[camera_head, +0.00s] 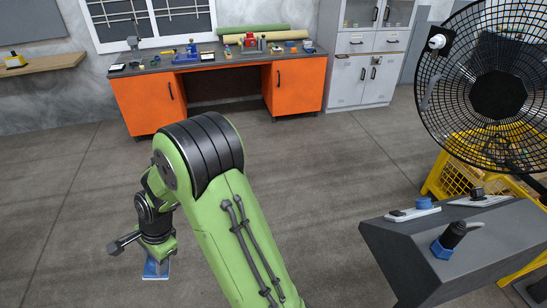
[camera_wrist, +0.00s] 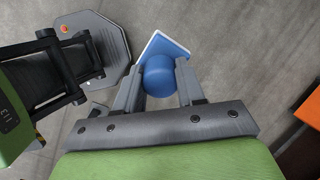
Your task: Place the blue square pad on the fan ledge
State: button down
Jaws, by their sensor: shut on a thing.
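The blue square pad (camera_head: 155,270) hangs at the lower end of my gripper (camera_head: 157,248), low over the floor at the left of the head view. In the wrist view, my gripper (camera_wrist: 159,86) is shut on the blue round knob of the pad (camera_wrist: 172,45); the square plate with a pale edge shows beyond the fingers. The grey fan ledge (camera_head: 400,243) is at the lower right of the head view, far to the right of my gripper, below a large black fan (camera_head: 497,95). The ledge is not identifiable in the wrist view.
A yellow frame (camera_head: 445,180) stands behind. An orange workbench (camera_head: 150,101) is at the back; the middle floor is clear.

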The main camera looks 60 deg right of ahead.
aim_at(512, 227)
jog(key=z, duration=0.45)
jog(key=k+j+z, duration=0.1)
jog(key=z, duration=0.85)
jog(key=k+z, duration=0.1)
jog(key=z, duration=0.4)
